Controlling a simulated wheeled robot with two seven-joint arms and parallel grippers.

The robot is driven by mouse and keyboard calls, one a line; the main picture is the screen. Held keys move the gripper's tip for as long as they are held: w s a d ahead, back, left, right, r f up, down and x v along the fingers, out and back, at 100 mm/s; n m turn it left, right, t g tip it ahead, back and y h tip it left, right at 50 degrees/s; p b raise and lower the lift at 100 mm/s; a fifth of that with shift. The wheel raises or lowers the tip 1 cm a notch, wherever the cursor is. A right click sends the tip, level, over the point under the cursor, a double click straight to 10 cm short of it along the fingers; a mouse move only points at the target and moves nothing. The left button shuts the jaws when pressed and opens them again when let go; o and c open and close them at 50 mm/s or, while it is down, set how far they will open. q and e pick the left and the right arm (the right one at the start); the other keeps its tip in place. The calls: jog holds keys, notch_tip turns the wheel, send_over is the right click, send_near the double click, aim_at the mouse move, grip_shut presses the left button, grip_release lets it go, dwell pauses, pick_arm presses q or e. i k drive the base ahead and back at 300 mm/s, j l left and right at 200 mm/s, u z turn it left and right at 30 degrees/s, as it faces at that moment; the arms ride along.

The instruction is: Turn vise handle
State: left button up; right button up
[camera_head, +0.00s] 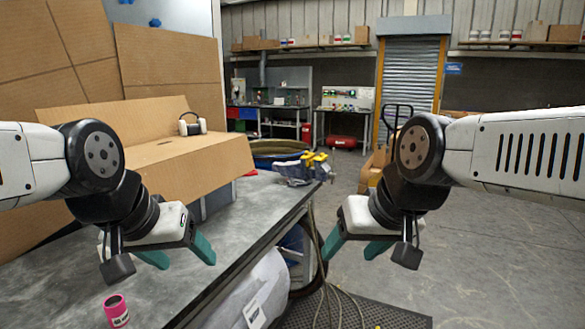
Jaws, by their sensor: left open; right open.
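The vise (293,170) is a small blue-grey body with yellow parts at the far right corner of the workbench. I cannot clearly make out its handle at this distance. My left gripper (178,255) hangs over the bench with its teal fingers apart and empty, nearer to me and left of the vise. My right gripper (352,248) is open and empty, past the bench's right edge over the floor, nearer to me than the vise. Neither gripper touches the vise.
The grey workbench (65,280) fills the lower left. A pink can (116,311) stands near its front. A large cardboard box (165,150) with headphones (191,124) on it takes up the back. Hoses (318,262) hang by the bench's right edge. The concrete floor (480,255) at right is clear.

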aim_at(332, 174)
jog(key=z, duration=0.5)
jog(key=u, duration=1.85)
jog(key=z, duration=0.35)
jog(key=i+l+z, duration=0.65)
jog(key=l, duration=0.15)
jog(key=i+l+z, duration=0.1)
jog(key=i+l, duration=0.9)
jog(key=i, duration=0.2)
jog(key=i+l+z, duration=0.15)
jog(key=i+l, duration=0.35)
jog(key=i, duration=0.15)
